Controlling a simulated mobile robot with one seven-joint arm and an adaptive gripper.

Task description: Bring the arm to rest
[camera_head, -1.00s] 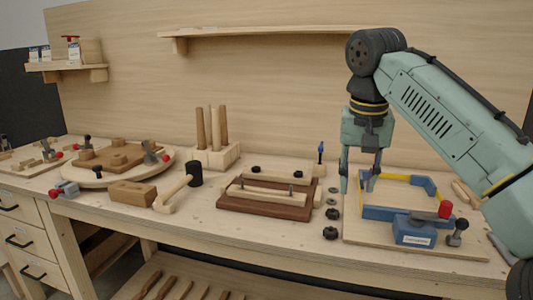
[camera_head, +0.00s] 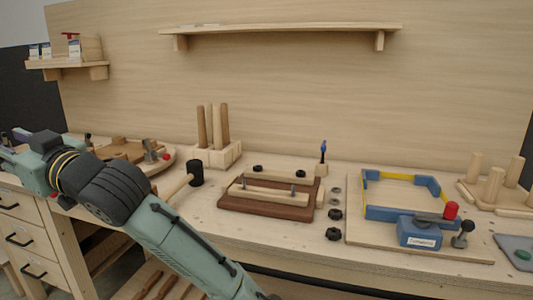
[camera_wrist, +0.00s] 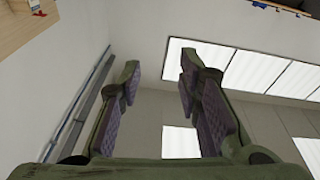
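My arm, green with black joints, lies across the lower left of the head view and reaches to the left edge. My gripper (camera_wrist: 159,78) shows in the wrist view with its two purple-padded fingers apart and nothing between them. In the head view the gripper end is at the left edge, partly out of frame, and its fingers are hard to make out there. The wrist view faces pale walls and bright light panels (camera_wrist: 245,70).
The workbench holds a brown board with a wooden bar (camera_head: 268,206), a blue-and-yellow fixture (camera_head: 400,208), a black-headed mallet (camera_head: 195,173) and a peg block (camera_head: 216,153). A wall shelf (camera_head: 290,29) runs above. A small shelf (camera_head: 66,71) is at upper left.

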